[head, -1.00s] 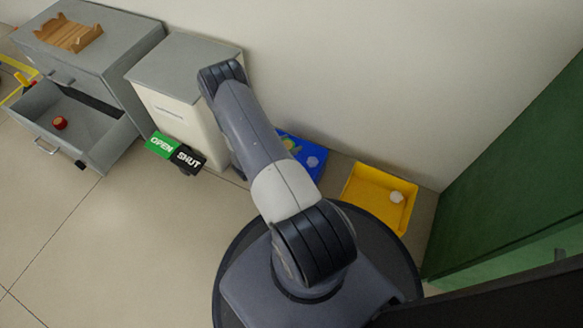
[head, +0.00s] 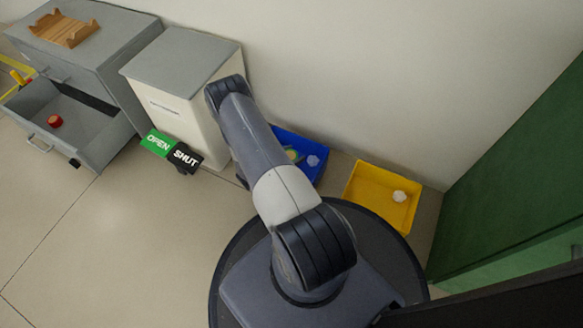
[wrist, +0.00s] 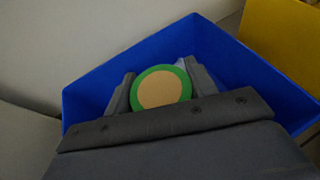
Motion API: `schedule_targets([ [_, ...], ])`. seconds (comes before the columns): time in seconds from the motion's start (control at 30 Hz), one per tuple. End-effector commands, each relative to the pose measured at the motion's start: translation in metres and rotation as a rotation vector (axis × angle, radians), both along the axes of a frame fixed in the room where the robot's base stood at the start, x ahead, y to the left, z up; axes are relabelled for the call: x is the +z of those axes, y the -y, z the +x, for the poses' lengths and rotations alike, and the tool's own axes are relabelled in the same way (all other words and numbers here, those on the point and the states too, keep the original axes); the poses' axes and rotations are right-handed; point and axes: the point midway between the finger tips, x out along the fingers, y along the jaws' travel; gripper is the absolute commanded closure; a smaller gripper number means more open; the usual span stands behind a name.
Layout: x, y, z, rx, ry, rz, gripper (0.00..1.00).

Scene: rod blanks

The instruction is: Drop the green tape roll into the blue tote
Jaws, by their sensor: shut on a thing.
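The green tape roll (wrist: 161,87), a green ring with a tan middle, is between the fingers of my gripper (wrist: 160,84) in the wrist view. The gripper is shut on it. The blue tote (wrist: 88,98) surrounds the roll and fingers in that view, so they are over or inside its opening; the exact height is hard to tell. In the head view the blue tote (head: 287,134) stands by the wall, partly hidden by my arm. A small part of the roll (head: 293,155) shows there beside the arm.
A pale hexagonal piece (head: 312,160) is at the blue tote. A yellow tray (head: 372,205) with a white piece (head: 399,196) stands to its right. A white bin (head: 190,90) with a grey lid and OPEN/SHUT signs (head: 171,150) is left. A grey drawer (head: 95,130) stands open, holding a red object (head: 55,121).

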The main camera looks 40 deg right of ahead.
Motion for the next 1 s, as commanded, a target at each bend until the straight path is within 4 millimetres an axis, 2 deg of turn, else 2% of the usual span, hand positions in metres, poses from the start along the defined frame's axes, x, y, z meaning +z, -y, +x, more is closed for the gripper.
schedule_targets([
  [0.07,0.001,0.0,0.0,0.0,0.0,0.0,0.69],
  [0.1,0.001,0.0,0.0,0.0,0.0,0.0,0.45],
  [0.4,0.001,0.0,0.0,0.0,0.0,0.0,0.21],
  [0.73,0.004,-0.006,0.0,0.001,-0.001,0.0,0.21],
  [0.87,0.013,-0.023,0.0,0.004,0.0,0.0,0.21],
  [1.0,0.024,-0.048,-0.001,0.006,-0.001,0.0,0.21],
])
